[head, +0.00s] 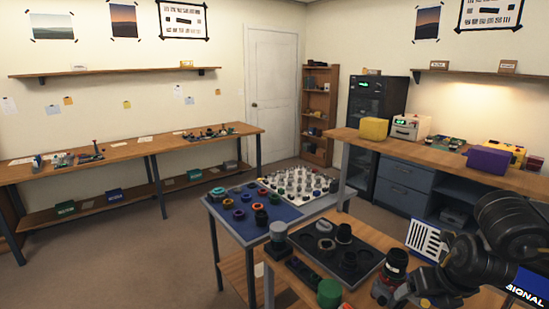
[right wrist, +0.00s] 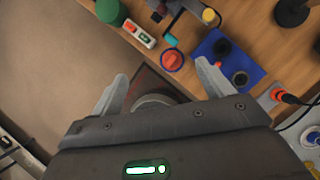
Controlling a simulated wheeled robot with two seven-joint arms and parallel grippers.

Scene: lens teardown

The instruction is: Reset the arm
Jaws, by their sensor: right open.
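My right arm comes in from the right edge of the head view, folded in dark links over the front table. My right gripper (right wrist: 165,85) shows in the right wrist view with its two light grey fingers spread apart. Nothing is clamped between them; a round grey form (right wrist: 155,100) shows behind the palm edge, partly hidden, and I cannot tell what it is. The fingers point over the wooden tabletop's edge, with brown floor at the left. My left gripper is not in view.
The front table carries a black tray (head: 313,240) with lens parts, a green cylinder (head: 329,293) and a dark lens (head: 396,261) close to my right arm. In the wrist view, a red round part (right wrist: 172,60) and blue tray (right wrist: 212,42) lie ahead. Floor at left is free.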

